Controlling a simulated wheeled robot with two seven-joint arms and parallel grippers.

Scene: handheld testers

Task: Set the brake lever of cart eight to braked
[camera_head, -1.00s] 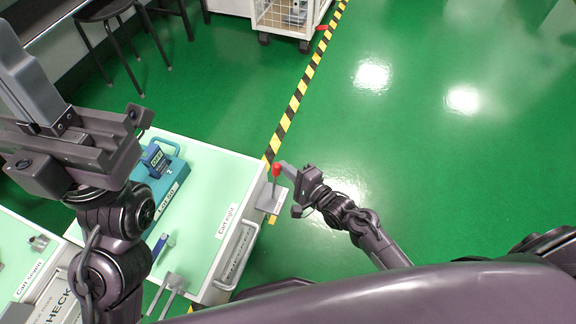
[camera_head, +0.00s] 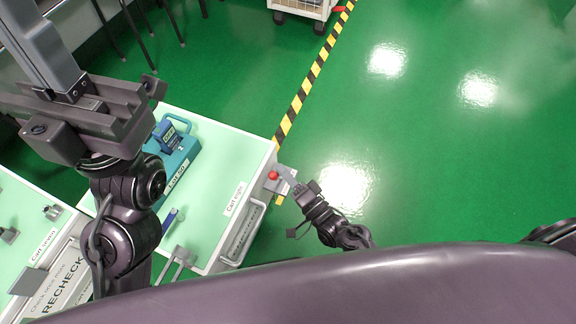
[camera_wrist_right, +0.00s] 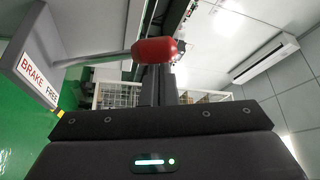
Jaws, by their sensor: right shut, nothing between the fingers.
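Cart eight (camera_head: 215,215) is a pale green-topped cart, its top labelled "Cart eight". A brake lever with a red knob (camera_head: 272,175) stands at its right corner, above a grey plate (camera_head: 283,186). In the right wrist view, the rod runs from a panel reading BRAKE and FREE (camera_wrist_right: 38,80) to the knob (camera_wrist_right: 158,50). My right gripper (camera_head: 287,174) is shut and empty, beside the knob. In the wrist view its fingertips (camera_wrist_right: 157,80) lie against or just behind the knob; contact is unclear. My left gripper (camera_head: 45,45) is above the cart's left side; its jaw opening is unclear.
A teal tester (camera_head: 172,150) and a blue pen-like object (camera_head: 170,216) lie on cart eight. Another cart (camera_head: 25,225) stands at left. A white wire cage cart (camera_head: 302,8) is at the top. Green floor at right is open, beyond a striped tape line (camera_head: 312,75).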

